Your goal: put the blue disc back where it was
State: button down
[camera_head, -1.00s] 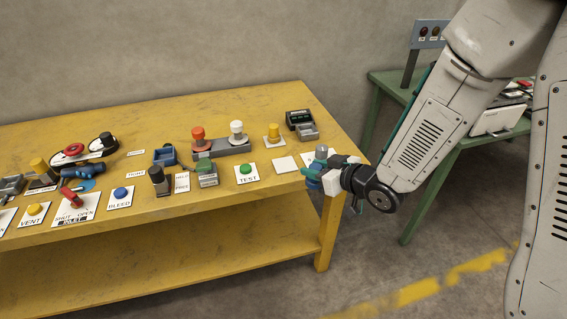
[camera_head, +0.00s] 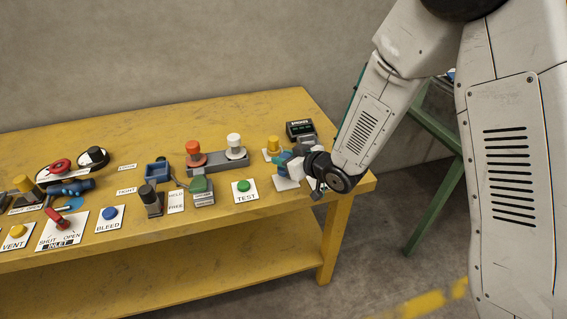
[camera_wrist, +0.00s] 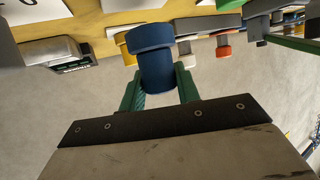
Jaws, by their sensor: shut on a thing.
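The blue disc (camera_wrist: 152,68) is a flanged spool shape with a wide end and a narrower body. My gripper (camera_wrist: 160,84) is shut on it, with one green finger on each side of the body. In the head view the blue disc (camera_head: 283,158) shows only in part at the tip of my gripper (camera_head: 287,164); the wrist hides the rest. It is near a blank white square plate (camera_head: 287,184) toward the right end of the yellow table. I cannot tell whether it touches anything below.
A yellow knob (camera_head: 273,145) stands just behind my gripper on the yellow table (camera_head: 230,232). A dark device (camera_head: 300,129) is behind it. A green TEST button (camera_head: 243,186) is to the left. Red and white knobs (camera_head: 234,142) stand on a grey block.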

notch_tip(320, 180, down, 3)
jog(key=shift+s+r, duration=0.1)
jog(key=shift+s, duration=0.05)
jog(key=shift+d, duration=0.1)
jog(key=c, duration=1)
grip_release()
